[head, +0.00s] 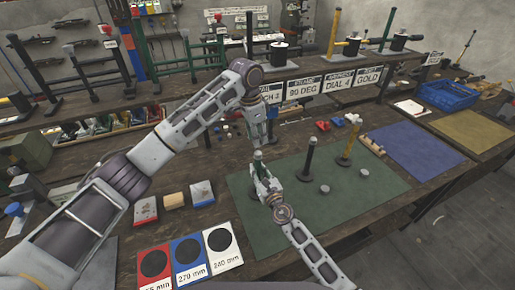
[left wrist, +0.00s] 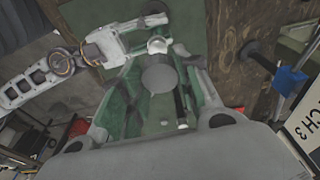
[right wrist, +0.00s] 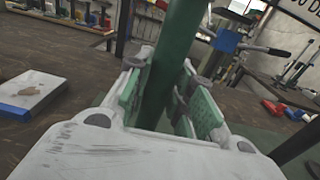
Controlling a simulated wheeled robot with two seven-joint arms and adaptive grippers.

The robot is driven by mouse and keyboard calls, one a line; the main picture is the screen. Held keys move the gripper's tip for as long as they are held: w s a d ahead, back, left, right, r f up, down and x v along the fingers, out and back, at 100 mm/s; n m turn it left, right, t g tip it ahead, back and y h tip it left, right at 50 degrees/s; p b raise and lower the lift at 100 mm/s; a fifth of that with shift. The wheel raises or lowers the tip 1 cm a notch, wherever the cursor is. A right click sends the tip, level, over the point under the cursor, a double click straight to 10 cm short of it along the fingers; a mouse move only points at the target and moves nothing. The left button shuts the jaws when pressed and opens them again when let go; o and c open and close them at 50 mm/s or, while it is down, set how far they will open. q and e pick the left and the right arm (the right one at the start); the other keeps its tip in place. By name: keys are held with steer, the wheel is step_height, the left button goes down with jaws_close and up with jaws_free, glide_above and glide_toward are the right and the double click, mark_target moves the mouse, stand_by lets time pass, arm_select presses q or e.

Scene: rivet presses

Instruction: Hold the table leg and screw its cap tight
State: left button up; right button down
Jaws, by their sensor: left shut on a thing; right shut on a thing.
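The green table leg (head: 257,156) stands upright on the green mat. Its tube (right wrist: 176,55) fills the middle of the right wrist view, between the green pads of my right gripper (right wrist: 170,105). My right gripper (head: 261,174) is shut on the leg from the side. My left gripper (head: 258,141) points down over the top of the leg. In the left wrist view a round grey cap (left wrist: 159,75) shows between the fingers of my left gripper (left wrist: 160,92), which is shut on it. How the cap meets the leg is hidden.
A black leg (head: 309,158) and a yellow leg (head: 348,142) stand on the green mat (head: 350,195), with loose grey caps (head: 324,189) nearby. A blue mat (head: 415,150) lies to the right. Red, blue and white size cards (head: 188,252) lie at the front left.

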mark_target(258, 152)
arm_select(q)
steer(key=shift+f, duration=1.65)
steer(key=shift+f, duration=0.2)
steer(key=shift+f, duration=0.7)
steer(key=shift+f, duration=0.55)
stand_by(0.3)
